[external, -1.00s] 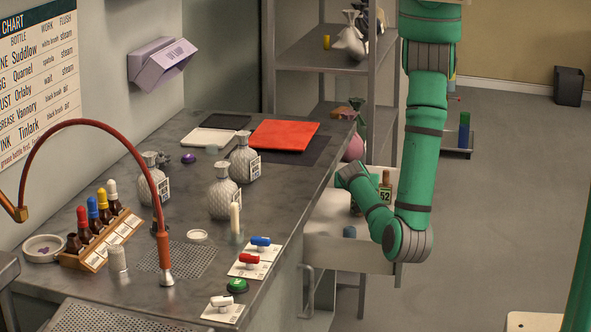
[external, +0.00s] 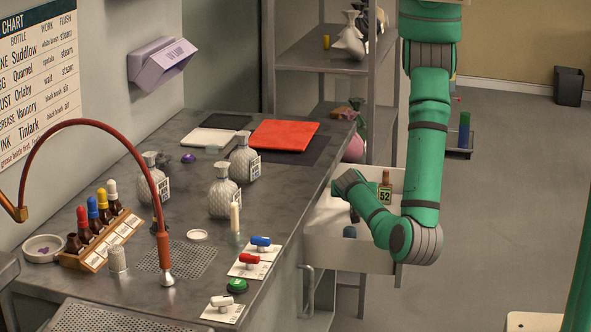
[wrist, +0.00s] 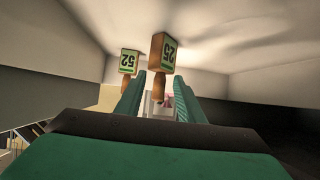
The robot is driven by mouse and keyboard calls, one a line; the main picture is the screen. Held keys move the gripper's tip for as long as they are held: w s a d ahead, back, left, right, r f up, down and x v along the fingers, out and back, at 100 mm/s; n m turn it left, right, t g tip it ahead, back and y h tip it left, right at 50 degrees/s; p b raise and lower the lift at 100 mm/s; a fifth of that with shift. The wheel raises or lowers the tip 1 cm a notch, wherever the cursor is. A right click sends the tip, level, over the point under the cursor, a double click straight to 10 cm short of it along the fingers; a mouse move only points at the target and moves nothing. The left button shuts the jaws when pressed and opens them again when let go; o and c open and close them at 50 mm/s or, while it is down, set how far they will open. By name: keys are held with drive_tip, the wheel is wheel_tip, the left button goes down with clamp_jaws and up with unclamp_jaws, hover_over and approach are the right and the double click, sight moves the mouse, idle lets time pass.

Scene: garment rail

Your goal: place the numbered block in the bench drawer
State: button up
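The numbered block (external: 384,195), a brown bottle-shaped piece with a pale label reading 52, stands upright at the open bench drawer (external: 335,257). In the wrist view, two brown pieces with number labels show beyond my fingers. The nearer one (wrist: 163,52) has its narrow brown end in line with the finger gap; the other (wrist: 129,62) is farther left. My gripper (wrist: 160,88) has its fingers apart, with nothing visibly clamped. In the external view, my wrist reaches over the drawer and mostly hides the gripper.
The bench (external: 290,215) borders the drawer on the left, with switches, several grey bottles and a red mat (external: 284,135). A shelf rack (external: 372,90) stands behind.

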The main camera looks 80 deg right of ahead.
drive_tip(key=shift+s+a, duration=0.15)
drive_tip(key=shift+a, duration=2.45)
